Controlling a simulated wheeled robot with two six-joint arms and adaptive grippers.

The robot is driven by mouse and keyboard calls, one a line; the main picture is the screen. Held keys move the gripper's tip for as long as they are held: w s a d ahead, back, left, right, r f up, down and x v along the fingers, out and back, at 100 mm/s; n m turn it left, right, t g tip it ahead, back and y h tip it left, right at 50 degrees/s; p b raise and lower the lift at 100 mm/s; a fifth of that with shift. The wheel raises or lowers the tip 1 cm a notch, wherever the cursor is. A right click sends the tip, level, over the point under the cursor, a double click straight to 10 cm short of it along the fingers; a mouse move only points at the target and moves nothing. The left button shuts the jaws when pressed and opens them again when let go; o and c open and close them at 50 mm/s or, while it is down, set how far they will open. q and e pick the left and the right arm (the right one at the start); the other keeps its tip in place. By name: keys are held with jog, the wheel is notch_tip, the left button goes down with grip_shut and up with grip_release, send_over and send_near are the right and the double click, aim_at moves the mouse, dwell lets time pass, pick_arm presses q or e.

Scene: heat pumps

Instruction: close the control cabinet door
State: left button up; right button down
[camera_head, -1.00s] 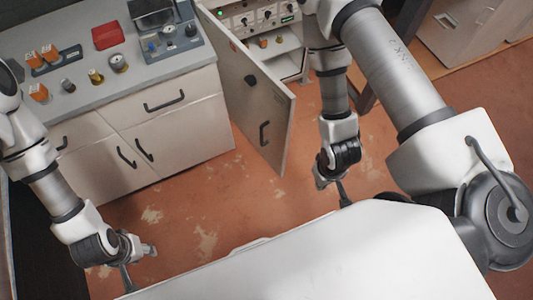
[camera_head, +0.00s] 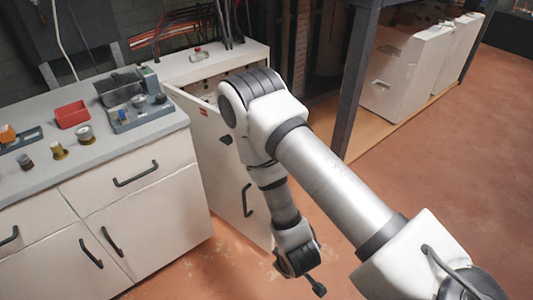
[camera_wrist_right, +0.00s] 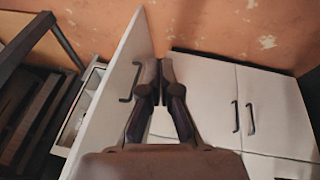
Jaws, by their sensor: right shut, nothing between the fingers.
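The door (camera_wrist_right: 110,95) and handle (camera_wrist_right: 131,82) also show in the right wrist view, left of my fingers. My right gripper (camera_head: 316,287) hangs low near the door's free edge, partly hidden by its own wrist. In the right wrist view its fingers (camera_wrist_right: 160,72) are together and empty, close to the door's handle side. I cannot tell whether they touch it. My left gripper is out of view.
A workbench with drawers and doors (camera_head: 130,215) stands left of the door, close to its outer side. A dark post (camera_head: 357,85) and pale cabinets (camera_head: 408,75) stand to the right. The floor (camera_head: 445,150) is clear at right.

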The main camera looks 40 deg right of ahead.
jog(key=w+d+r+n+t+h+b, duration=0.2)
jog(key=w+r+n+t+h+b, duration=0.1)
jog(key=w+n+t+b, duration=0.4)
jog(key=w+d+r+n+t+h+b, duration=0.2)
jog(key=w+r+t+h+b, duration=0.15)
jog(key=w+b, duration=0.6)
jog(key=w+d+f+t+b, duration=0.15)
jog(key=w+f+b, duration=0.25)
jog(key=f+b, duration=0.7)
pick_arm(q)
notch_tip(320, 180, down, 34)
jog(key=b, duration=0.3)
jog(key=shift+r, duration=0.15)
pick_arm(e)
jog(key=w+d+r+n, duration=0.1)
jog(key=w+d, duration=0.4)
jog(key=d, duration=0.2)
jog(key=shift+w+d+r, duration=0.2)
jog(key=shift+w+r, duration=0.05)
jog(key=shift+w, duration=0.15)
jog(key=shift+d, duration=0.1)
